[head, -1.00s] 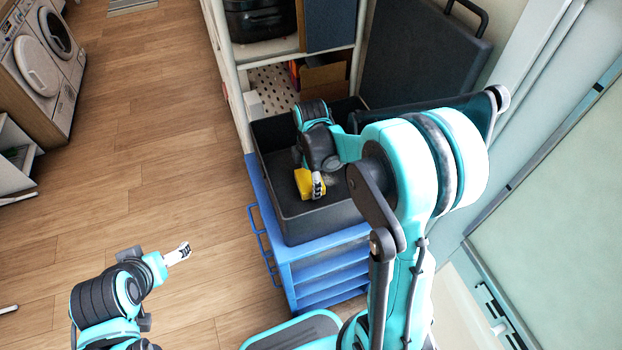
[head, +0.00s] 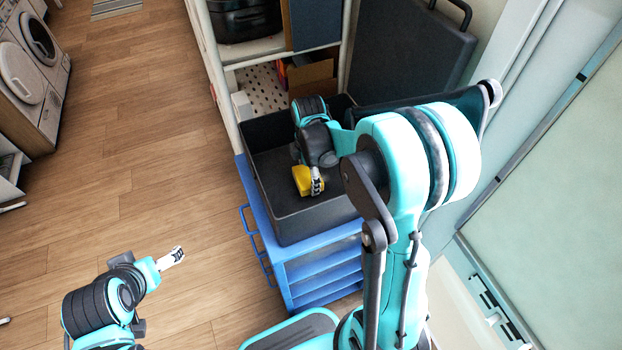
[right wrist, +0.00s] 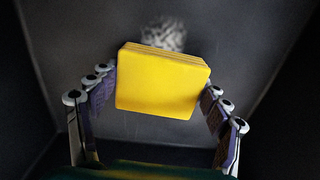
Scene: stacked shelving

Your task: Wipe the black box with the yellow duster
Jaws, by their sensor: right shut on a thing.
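The black box (head: 310,228) is an open, deep tray on top of a blue drawer unit. The yellow duster (head: 301,180) is a block inside it, low near the box floor. My right gripper (head: 316,182) reaches down into the box and is shut on the duster. In the right wrist view the duster (right wrist: 162,82) sits between the two fingers. A grey mottled smudge (right wrist: 163,34) shows on the dark box surface just beyond it. I cannot tell whether the duster touches the surface. My left gripper (head: 172,258) is over the floor, away from the box; its jaw opening is unclear.
The blue drawer unit (head: 320,275) supports the box. A white shelf (head: 270,50) with a cardboard box (head: 312,78) stands behind it. A dark folded panel (head: 410,60) leans at the back right. The wooden floor (head: 140,150) on the left is clear.

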